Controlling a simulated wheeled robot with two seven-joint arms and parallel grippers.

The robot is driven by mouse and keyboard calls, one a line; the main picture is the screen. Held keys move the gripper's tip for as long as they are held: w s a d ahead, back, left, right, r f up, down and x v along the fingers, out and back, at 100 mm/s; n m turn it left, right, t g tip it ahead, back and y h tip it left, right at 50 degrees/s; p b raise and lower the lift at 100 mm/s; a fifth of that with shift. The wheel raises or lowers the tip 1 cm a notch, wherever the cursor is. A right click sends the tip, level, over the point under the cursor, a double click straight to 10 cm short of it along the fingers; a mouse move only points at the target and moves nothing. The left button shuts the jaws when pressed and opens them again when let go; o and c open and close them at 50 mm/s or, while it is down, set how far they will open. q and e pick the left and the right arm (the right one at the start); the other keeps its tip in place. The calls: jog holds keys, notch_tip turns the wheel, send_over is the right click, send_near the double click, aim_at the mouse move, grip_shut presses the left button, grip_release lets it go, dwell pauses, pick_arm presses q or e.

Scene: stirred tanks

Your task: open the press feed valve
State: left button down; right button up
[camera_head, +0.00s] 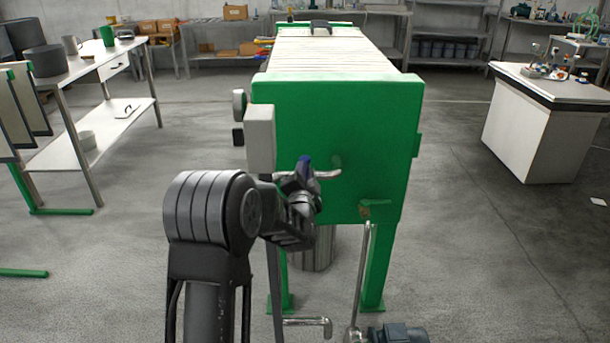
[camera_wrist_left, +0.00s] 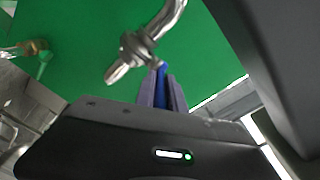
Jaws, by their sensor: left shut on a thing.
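The green press end plate (camera_head: 337,140) stands in front of me. A bent metal pipe (camera_head: 327,174) comes out of its face; in the left wrist view the shiny pipe (camera_wrist_left: 165,20) carries a valve body (camera_wrist_left: 137,45). My left gripper (camera_head: 305,168) is at this pipe, just left of the plate's middle. In the left wrist view my left gripper (camera_wrist_left: 164,92) is shut on the blue valve handle (camera_wrist_left: 161,76), a narrow strip between its grey fingers. The handle's blue also shows in the head view (camera_head: 304,161). My gripper hides most of the handle. My right gripper is not in view.
A grey box (camera_head: 260,138) stands just left of the plate, close to my arm. A second pipe (camera_head: 362,265) rises to a brass-coloured fitting (camera_head: 374,207) at lower right, above a pump motor (camera_head: 398,333).

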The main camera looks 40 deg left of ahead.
pick_arm(q)
jog(key=shift+s+a+m+t+h+b, duration=0.15)
jog(key=shift+m+t+h+b, duration=0.15)
jog(key=shift+m+t+h, duration=0.15)
jog(key=c, duration=1.4)
grip_release()
jog(key=v, duration=0.7)
jog(key=shift+s, duration=0.35)
jog(key=shift+c, duration=0.2)
